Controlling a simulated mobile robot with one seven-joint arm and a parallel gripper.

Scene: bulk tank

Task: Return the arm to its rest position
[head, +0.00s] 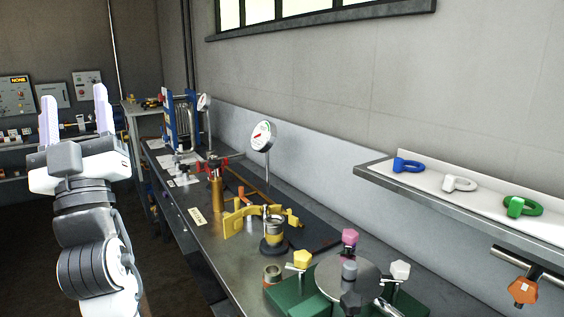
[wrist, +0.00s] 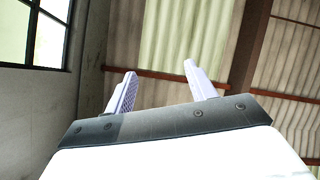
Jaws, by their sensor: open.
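My gripper (head: 76,122) is raised at the left of the head view, with its two pale fingers pointing up. The fingers are apart and nothing is between them. In the wrist view my gripper (wrist: 157,90) also shows open and empty, against the wall, window and ceiling panels. My arm stands upright below it, to the left of the workbench (head: 200,225) and clear of it.
A bench holds a dial gauge (head: 262,137), a yellow bracket (head: 238,218) and a green fixture with colored knobs (head: 290,295). A wall shelf (head: 400,180) at right carries blue, white and green clips. An orange knob (head: 523,290) hangs below. Floor space left of the bench is open.

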